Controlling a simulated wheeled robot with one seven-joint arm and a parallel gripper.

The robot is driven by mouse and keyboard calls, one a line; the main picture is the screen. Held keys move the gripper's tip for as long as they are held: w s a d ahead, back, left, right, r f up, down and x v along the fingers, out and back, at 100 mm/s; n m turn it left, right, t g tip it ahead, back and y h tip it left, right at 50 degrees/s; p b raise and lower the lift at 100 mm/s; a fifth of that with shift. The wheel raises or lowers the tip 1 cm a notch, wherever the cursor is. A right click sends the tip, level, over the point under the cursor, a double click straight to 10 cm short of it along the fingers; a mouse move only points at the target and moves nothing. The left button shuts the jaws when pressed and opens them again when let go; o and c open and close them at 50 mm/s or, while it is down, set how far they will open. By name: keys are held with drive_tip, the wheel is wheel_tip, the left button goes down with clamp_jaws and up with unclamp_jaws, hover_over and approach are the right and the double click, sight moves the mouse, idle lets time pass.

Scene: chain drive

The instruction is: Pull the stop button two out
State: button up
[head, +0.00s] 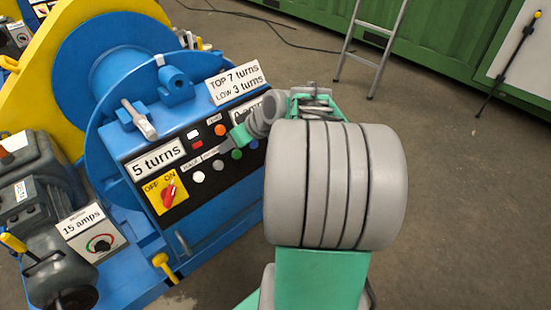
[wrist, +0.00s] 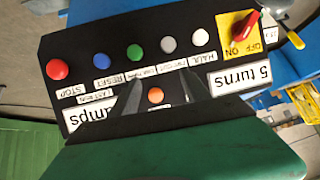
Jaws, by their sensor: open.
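A red round button (wrist: 57,69) with a STOP label sits at the far left end of the black control panel (wrist: 75,45) in the wrist view. It is the only STOP button I can make out; in the head view my arm hides that end. My gripper (wrist: 161,83) is open and empty. Its two dark fingers lie on either side of an orange round light (wrist: 155,96), mid-panel, well to the right of the red button. In the head view my gripper (head: 228,144) is over the panel's front; contact cannot be told.
Blue (wrist: 98,60), green (wrist: 134,52), grey (wrist: 168,44) and white (wrist: 200,37) buttons line the panel beside the red one. A red rotary switch (head: 169,195) on a yellow plate is at the other end.

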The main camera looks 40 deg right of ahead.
drive_tip(key=s+d+f+t+h+b, duration=0.1)
drive_tip(key=s+d+f+t+b, duration=0.2)
drive_tip(key=d, duration=0.7)
drive_tip(key=s+d+f+t+h+b, duration=0.1)
drive_tip(key=d+f+t+b, duration=0.3)
drive_tip(key=d, duration=0.5)
drive_tip(key=shift+m+g, duration=0.4)
drive_tip(key=shift+g, duration=0.3)
drive_tip(key=x, duration=0.3)
drive_tip(key=b+x, duration=0.1)
drive_tip(key=x, duration=0.3)
drive_tip(key=shift+w+f, duration=0.2)
drive_tip(key=shift+f, duration=0.15)
drive_tip(key=shift+c, duration=0.3)
clamp_jaws()
